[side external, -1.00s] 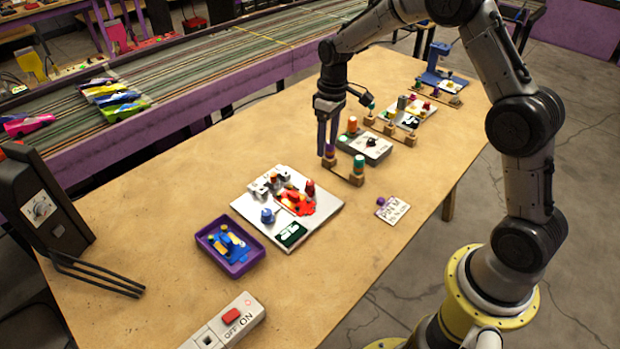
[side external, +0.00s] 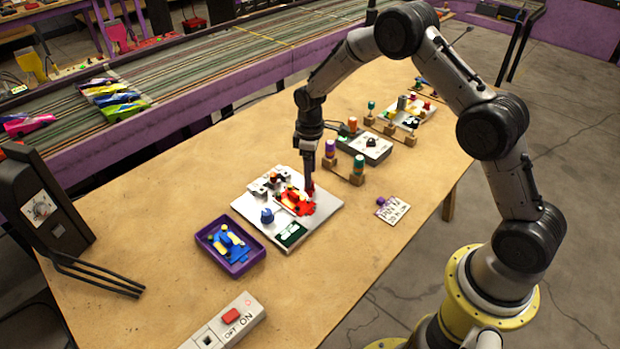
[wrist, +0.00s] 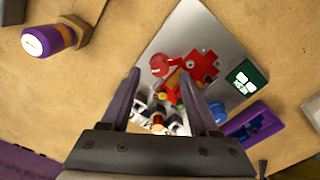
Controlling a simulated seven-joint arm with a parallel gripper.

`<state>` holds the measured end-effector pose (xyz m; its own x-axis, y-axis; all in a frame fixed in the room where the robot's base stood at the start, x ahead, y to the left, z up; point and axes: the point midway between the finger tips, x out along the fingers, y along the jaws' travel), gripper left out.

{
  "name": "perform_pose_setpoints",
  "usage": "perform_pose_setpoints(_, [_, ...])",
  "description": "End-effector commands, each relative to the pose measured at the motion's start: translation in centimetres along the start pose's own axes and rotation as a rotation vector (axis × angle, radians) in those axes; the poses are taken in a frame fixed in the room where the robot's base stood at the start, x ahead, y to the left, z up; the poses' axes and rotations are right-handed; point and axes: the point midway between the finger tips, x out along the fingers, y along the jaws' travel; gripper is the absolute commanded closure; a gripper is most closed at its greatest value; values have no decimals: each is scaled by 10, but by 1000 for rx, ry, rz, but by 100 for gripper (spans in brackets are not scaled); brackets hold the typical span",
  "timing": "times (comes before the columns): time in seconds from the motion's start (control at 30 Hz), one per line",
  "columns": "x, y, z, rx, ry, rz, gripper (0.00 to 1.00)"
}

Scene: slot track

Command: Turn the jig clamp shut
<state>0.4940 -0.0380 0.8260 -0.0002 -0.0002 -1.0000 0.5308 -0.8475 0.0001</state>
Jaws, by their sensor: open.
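The jig (side external: 325,213) is a light grey plate on the table. It carries a flat red piece (side external: 292,204), white-grey blocks (side external: 262,187) and a blue knob (side external: 267,216). A red upright knob stands at its far right, mostly behind my gripper (side external: 308,186) in the side view. In the wrist view the plate (wrist: 190,28) lies below, with a round red knob (wrist: 159,65) beside the red piece (wrist: 200,68). My gripper (wrist: 160,73) is open and empty, its fingers spread above the jig. I cannot tell whether they touch the red knob, nor which part is the clamp.
A purple tray (side external: 207,242) with blue and yellow parts sits left of the jig. Pegs with purple (side external: 330,147) and green (side external: 359,162) tops stand on wooden blocks behind it. A switch box (side external: 225,322) is at the front.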

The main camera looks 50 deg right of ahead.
Motion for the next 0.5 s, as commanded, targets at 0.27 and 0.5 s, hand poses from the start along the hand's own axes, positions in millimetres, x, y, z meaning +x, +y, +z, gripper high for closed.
perform_pose_setpoints(0.27, [26,0,0,1,0,0,38])
perform_pose_setpoints(0.5, [29,0,0,0,0,0,38])
